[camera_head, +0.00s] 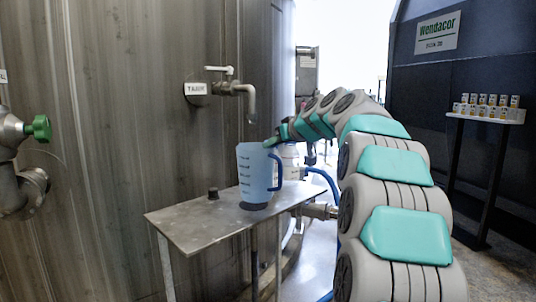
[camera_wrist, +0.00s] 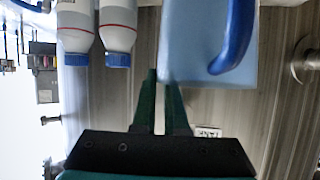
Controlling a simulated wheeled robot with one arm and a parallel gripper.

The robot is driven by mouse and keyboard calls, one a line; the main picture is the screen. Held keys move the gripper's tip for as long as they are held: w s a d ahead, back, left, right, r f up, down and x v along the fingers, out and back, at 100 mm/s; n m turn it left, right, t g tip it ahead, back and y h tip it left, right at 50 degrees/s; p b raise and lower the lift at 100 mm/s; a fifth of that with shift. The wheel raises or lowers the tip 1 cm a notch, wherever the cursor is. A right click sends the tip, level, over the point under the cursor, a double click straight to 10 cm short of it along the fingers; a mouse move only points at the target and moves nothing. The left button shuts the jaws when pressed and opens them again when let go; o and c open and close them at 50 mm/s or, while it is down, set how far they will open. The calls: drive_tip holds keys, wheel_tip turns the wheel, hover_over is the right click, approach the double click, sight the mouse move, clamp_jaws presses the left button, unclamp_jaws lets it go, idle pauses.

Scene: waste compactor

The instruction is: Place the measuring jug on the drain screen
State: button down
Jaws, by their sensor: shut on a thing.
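The measuring jug (camera_head: 252,173) is translucent blue with dark markings and a darker blue handle on its right. It is upright over the metal table in the head view. A dark round patch (camera_head: 254,206) shows right under its base; I cannot tell whether it is the drain screen or a shadow, or whether the jug touches it. My gripper (camera_head: 271,143) is at the jug's top rim, shut on it. In the wrist view, which is upside down, the fingers (camera_wrist: 163,78) close at the rim of the jug (camera_wrist: 193,45).
White bottles with blue caps (camera_wrist: 117,35) stand beside the jug; one (camera_head: 290,155) shows behind it. A small dark knob (camera_head: 213,193) stands on the metal table (camera_head: 190,225). A tap (camera_head: 246,95) juts from the tank wall above. The table's left part is clear.

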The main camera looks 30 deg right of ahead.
drive_tip(key=shift+w+d+f, duration=0.25)
drive_tip(key=shift+w+f, duration=0.75)
drive_tip(key=shift+w, duration=0.05)
drive_tip(key=shift+w+d+f, duration=0.2)
drive_tip(key=shift+w+f, duration=0.75)
drive_tip(key=shift+w, duration=0.1)
drive_tip(key=shift+f, duration=0.15)
drive_tip(key=shift+f+b, duration=0.1)
drive_tip(key=shift+b, duration=0.2)
drive_tip(key=c, duration=1)
unclamp_jaws()
drive_tip(key=shift+o, duration=0.2)
drive_tip(key=v, duration=1.2)
